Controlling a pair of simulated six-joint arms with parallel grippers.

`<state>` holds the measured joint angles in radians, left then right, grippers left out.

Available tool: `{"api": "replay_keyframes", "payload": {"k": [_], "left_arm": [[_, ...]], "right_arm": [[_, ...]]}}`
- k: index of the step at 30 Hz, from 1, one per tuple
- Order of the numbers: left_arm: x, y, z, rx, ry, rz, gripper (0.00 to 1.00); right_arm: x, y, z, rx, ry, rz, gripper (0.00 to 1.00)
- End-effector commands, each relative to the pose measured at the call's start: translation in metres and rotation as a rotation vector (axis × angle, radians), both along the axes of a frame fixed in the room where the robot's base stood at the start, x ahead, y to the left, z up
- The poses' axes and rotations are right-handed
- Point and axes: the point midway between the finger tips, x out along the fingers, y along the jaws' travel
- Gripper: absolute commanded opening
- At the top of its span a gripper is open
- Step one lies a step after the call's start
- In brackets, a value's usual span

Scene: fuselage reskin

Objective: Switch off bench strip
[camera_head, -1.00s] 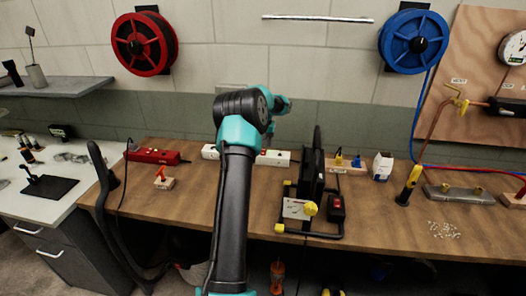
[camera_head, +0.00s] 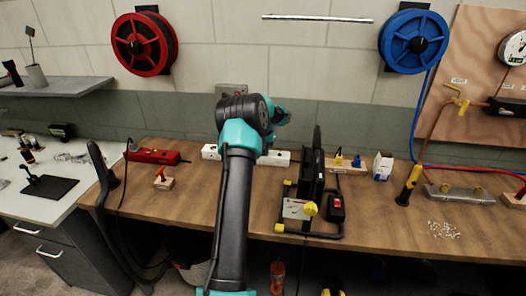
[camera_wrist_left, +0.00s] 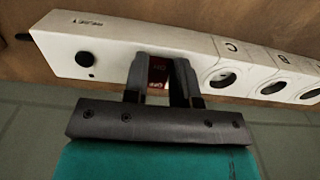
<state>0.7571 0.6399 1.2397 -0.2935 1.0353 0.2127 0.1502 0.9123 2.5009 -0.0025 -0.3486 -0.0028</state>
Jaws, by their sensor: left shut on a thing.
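The bench strip (camera_head: 275,158) is a long white socket bar at the back of the wooden bench, its middle hidden behind my left arm. In the left wrist view the strip (camera_wrist_left: 110,42) shows a black round knob, round sockets lettered C and B, and a red switch (camera_wrist_left: 158,72). My left gripper (camera_wrist_left: 160,64) is shut on the red switch, one finger on each side of it. Its fingers are hidden behind the arm in the head view. Whether the switch is on or off I cannot tell. My right gripper is not in view.
A red strip (camera_head: 154,156) with a cable lies left on the bench (camera_head: 190,205). Bare bench lies in front.

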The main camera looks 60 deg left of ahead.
Motion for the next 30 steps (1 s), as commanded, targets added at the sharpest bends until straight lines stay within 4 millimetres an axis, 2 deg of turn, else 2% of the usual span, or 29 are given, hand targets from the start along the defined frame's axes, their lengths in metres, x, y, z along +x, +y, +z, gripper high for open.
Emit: {"api": "replay_keyframes", "payload": {"k": [1, 6, 14, 30], "left_arm": [[0.0000, 0.0000, 0.0002, 0.000, 0.000, 0.000, 0.17], [0.0001, -0.0001, 0.0002, 0.000, 0.000, 0.000, 0.02], [0.0011, 0.0014, 0.0000, -0.024, 0.024, 0.001, 0.02], [0.0043, 0.0054, 0.0026, -0.185, 0.164, 0.001, 0.02]], "right_arm": [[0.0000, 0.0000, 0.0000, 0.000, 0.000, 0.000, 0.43], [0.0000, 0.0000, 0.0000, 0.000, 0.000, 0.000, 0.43], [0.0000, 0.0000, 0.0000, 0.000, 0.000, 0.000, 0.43], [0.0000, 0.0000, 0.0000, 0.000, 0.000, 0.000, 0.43]]}}
